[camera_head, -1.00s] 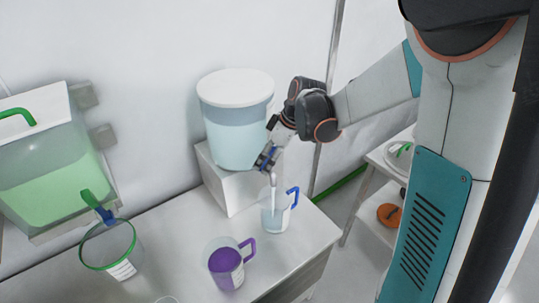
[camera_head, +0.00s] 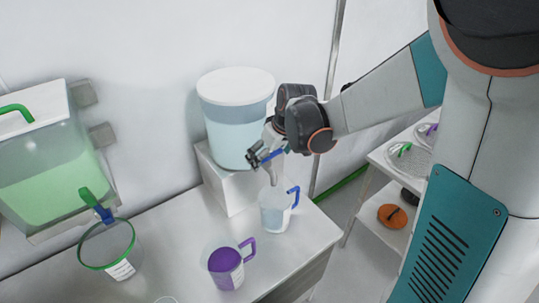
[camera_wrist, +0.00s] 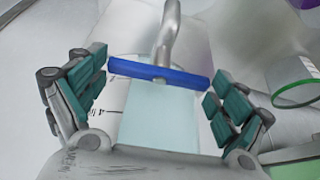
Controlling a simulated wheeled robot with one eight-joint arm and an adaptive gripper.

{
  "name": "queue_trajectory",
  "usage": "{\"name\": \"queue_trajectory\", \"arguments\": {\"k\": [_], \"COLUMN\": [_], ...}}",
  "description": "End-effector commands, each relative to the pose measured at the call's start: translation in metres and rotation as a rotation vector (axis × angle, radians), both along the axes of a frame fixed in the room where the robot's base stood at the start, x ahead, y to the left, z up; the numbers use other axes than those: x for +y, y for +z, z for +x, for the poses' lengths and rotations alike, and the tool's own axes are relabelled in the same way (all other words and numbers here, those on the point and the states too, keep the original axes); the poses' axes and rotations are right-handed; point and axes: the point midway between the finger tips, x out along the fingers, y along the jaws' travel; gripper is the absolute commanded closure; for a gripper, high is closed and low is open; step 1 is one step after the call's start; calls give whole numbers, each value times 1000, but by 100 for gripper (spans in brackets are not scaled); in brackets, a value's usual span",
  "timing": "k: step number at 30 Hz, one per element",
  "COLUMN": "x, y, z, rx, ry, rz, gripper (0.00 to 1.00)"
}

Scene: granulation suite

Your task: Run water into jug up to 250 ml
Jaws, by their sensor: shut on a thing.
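The clear jug with a blue handle (camera_head: 276,212) stands upright on the bench below the tap spout (camera_head: 270,174) of the lidded water tank (camera_head: 236,135). Pale water is visible in the jug; its level against the scale is too small to read. My gripper (camera_head: 265,155) is at the tap, shut on the blue tap lever (camera_wrist: 160,74), which lies crosswise between the fingers in the wrist view. The metal spout also shows there (camera_wrist: 170,30). No falling stream is visible now.
A purple-handled jug (camera_head: 226,268) with purple contents stands in front of the blue-handled jug. At left, a green-rimmed jug (camera_head: 108,248) stands below a tank of green liquid (camera_head: 45,170). A side shelf (camera_head: 375,205) at right holds lids.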

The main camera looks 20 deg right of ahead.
Motion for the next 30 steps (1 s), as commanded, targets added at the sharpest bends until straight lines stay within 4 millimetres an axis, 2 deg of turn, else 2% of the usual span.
{"name": "queue_trajectory", "arguments": {"k": [19, 20, 21, 30], "x": [1, 1, 0, 0], "y": [-1, -1, -1, 0], "z": [-1, -1, -1, 0], "rx": [2, 2, 2, 1], "ry": [-65, -65, -65, -64], "rz": [0, 0, 0, 0], "gripper": [32, 4, 0, 0]}}
